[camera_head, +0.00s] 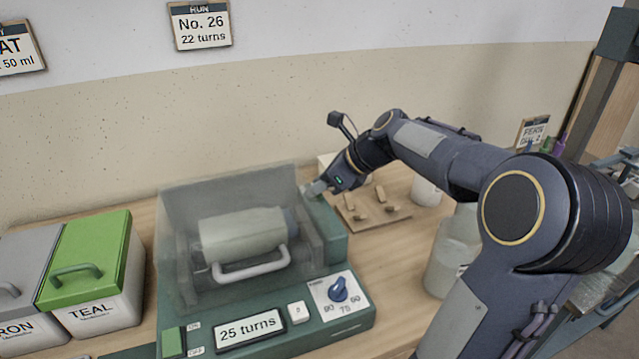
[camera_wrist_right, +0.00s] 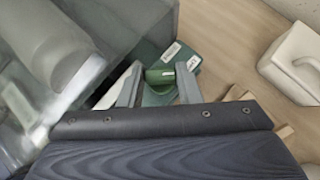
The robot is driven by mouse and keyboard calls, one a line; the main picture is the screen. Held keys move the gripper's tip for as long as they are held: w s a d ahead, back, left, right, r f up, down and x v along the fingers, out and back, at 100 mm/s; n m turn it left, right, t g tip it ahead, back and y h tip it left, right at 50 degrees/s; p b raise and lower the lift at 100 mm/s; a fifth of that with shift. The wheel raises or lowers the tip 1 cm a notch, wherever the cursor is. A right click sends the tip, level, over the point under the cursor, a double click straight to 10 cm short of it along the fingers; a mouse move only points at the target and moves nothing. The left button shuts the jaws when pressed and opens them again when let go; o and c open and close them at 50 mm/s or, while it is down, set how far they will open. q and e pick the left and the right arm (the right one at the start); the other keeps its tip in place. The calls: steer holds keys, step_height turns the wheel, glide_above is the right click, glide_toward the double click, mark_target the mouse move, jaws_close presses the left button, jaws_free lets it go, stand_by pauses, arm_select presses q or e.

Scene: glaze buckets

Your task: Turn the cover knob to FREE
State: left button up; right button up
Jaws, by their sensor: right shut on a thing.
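The machine (camera_head: 335,245) is green, with a clear cover (camera_head: 180,215) closed over a pale cylinder. My right gripper (camera_head: 314,188) reaches down at the machine's back right corner, beside the cover. In the right wrist view its two fingers (camera_wrist_right: 159,84) are shut on a small green knob (camera_wrist_right: 160,75), one finger on each side. Two small white labels (camera_wrist_right: 171,52) sit on the green housing beyond the knob; their words are too small to read. In the head view the knob is hidden by the gripper. My left gripper is not in view.
A blue dial (camera_head: 338,290) and a "25 turns" display (camera_head: 249,330) are on the machine's front. Lidded buckets, one green-topped (camera_head: 85,255), stand at left. A wooden board with pegs (camera_head: 372,215) and pale jars (camera_head: 452,255) stand to the right, near my right arm.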

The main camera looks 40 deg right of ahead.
steer(key=n+g+y+p, duration=0.1)
steer(key=n+g+p, duration=0.1)
steer(key=n+p, duration=0.2)
steer(key=n+g+y+p, duration=0.2)
steer(key=n+g+p, duration=0.1)
steer(key=p, duration=0.5)
steer(key=w+n+g+y+p, duration=0.1)
steer(key=n+g+p, duration=0.1)
steer(key=n+p, duration=0.3)
steer(key=shift+d+r+g+y+p, duration=0.3)
steer(key=shift+y+p, duration=0.1)
steer(key=shift+p, duration=0.05)
steer(key=n+g+p, duration=0.2)
steer(key=shift+w+f+n, duration=0.1)
steer(key=shift+w+n, duration=0.05)
steer(key=shift+n, duration=0.15)
steer(key=shift+w+f+n+g+h+p, duration=0.15)
steer(key=shift+n+g+h+p, duration=0.5)
steer(key=shift+n+g, duration=0.75)
steer(key=shift+n, duration=0.3)
steer(key=o, duration=1)
